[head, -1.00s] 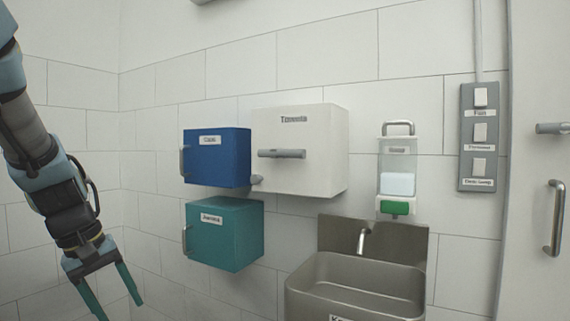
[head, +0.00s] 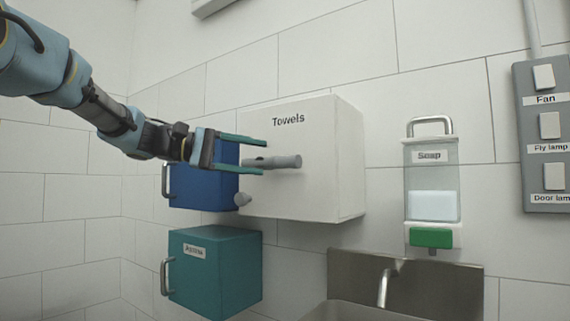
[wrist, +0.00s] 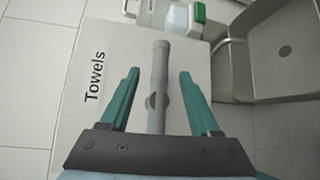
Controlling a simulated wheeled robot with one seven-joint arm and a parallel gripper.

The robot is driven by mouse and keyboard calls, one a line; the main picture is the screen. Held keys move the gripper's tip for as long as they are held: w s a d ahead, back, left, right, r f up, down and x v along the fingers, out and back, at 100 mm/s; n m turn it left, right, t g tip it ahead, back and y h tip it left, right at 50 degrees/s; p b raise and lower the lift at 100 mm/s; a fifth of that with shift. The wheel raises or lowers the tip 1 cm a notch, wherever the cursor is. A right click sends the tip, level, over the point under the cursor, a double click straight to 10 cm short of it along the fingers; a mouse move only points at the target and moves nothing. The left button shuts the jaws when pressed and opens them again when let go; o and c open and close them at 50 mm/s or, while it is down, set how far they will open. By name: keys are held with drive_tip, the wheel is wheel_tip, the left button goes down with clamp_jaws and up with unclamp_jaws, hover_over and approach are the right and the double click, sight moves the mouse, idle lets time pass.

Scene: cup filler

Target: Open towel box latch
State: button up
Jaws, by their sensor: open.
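The white towel box (head: 330,190), labelled "Towels", hangs on the tiled wall; it also fills much of the wrist view (wrist: 85,100). Its latch is a grey horizontal bar (head: 287,161) on the front face. My gripper (head: 263,156) is open, with its teal fingers pointing right at the left end of the bar. In the wrist view the latch bar (wrist: 159,75) lies between the two open fingers, with a gap on each side.
A blue box (head: 205,190) is left of the towel box, partly behind my gripper. A teal box (head: 225,270) hangs below. A soap dispenser (head: 432,180), a steel sink (head: 430,290) and a switch panel (head: 535,95) are to the right.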

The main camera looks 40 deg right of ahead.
sight(278, 161)
drive_tip(key=x, duration=0.7)
drive_tip(key=shift+s+d+p, duration=0.1)
drive_tip(key=shift+d+p, duration=0.05)
drive_tip(key=shift+p, duration=0.25)
drive_tip(key=shift+c, duration=0.2)
clamp_jaws()
idle(0.7)
